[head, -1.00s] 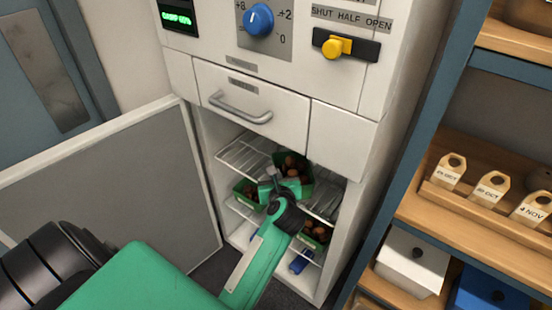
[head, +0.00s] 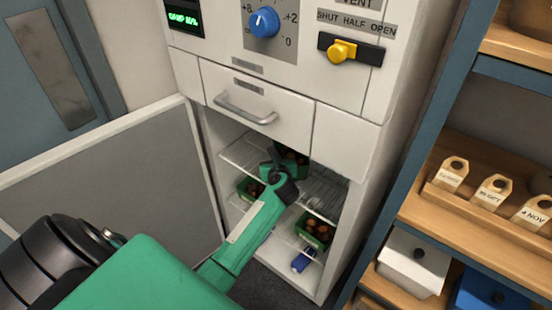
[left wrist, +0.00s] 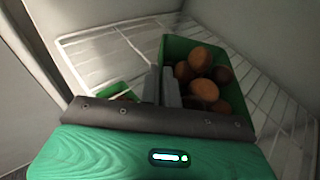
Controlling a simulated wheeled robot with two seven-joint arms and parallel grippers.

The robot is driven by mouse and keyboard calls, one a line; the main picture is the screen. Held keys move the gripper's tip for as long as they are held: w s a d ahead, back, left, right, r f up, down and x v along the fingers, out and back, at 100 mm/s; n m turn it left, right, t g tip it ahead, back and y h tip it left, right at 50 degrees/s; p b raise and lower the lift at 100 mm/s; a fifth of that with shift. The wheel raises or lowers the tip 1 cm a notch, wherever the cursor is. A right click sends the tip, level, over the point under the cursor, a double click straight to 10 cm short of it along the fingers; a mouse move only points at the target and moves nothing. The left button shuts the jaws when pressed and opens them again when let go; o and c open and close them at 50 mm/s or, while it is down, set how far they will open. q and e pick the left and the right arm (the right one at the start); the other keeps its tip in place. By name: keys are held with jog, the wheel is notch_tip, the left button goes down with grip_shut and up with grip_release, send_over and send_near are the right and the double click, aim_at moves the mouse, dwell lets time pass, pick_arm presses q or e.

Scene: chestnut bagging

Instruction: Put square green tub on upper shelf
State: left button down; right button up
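The square green tub (head: 291,153) holds brown chestnuts and is inside the open cabinet, at the level of the upper wire shelf (head: 239,151). My left gripper (head: 272,163) reaches in from the front and partly hides it. In the left wrist view the grey fingers (left wrist: 162,86) are closed on the left wall of the tub (left wrist: 240,110). The tub looks upright over the wire shelf (left wrist: 100,52); I cannot tell whether it touches the wires. My right gripper is not in view.
Two more green tubs with chestnuts stand lower, one at left (head: 249,190) and one at right (head: 315,229). A blue object (head: 303,260) lies at the bottom. The open door (head: 110,190) bounds the left; a wooden rack (head: 470,240) stands right.

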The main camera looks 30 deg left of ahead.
pick_arm(q)
jog(key=shift+r, duration=0.1)
jog(key=c, duration=1.6)
grip_release()
jog(key=shift+c, duration=0.2)
jog(key=v, duration=1.2)
jog(key=shift+b, duration=0.3)
